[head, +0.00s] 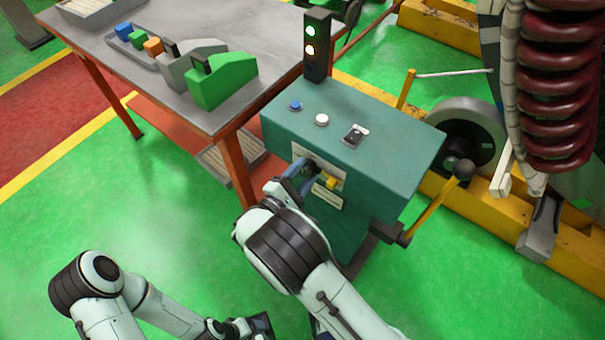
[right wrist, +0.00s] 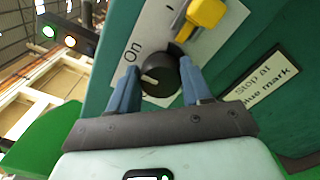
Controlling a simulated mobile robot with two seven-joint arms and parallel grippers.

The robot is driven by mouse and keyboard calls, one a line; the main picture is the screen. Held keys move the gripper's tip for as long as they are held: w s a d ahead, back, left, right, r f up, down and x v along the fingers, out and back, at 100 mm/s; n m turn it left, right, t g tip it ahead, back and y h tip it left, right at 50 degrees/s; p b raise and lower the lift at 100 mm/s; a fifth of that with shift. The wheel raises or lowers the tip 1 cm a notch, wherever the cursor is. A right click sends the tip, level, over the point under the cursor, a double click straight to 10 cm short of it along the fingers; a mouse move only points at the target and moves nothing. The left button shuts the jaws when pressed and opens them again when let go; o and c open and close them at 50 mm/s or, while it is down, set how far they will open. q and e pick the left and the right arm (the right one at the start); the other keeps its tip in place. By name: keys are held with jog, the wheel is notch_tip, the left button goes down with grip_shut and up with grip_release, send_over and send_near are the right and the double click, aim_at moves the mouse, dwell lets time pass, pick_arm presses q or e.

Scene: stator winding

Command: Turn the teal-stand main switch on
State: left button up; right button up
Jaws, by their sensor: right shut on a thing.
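The teal stand (head: 365,125) is right of centre in the head view. Its black main switch knob (right wrist: 162,76) is on the front face, over a white plate with the word "On" (right wrist: 132,50). The knob's white mark lies toward the left in the right wrist view. My right gripper (head: 305,172) is at this face, its blue fingers on both sides of the knob and shut on it; it also shows in the right wrist view (right wrist: 155,85). My left gripper (head: 255,328) is low at the bottom edge of the head view, away from the stand; its jaw opening is unclear.
A yellow part (right wrist: 205,16) is close beside the knob. A "Stop at blue mark" label (right wrist: 258,85) is nearby. A signal tower (head: 315,45) with lit lamps stands behind the stand. A grey table (head: 195,110) is at left, a yellow crank lever (head: 430,205) at right.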

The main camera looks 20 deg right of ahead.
dwell(0.5)
jog(key=shift+f, duration=0.1)
jog(key=o, duration=1.1)
jog(key=shift+c, duration=0.2)
jog(key=v, duration=1.3)
jog(key=shift+s+a, duration=0.15)
jog(key=shift+a, duration=0.05)
jog(key=shift+p, duration=0.3)
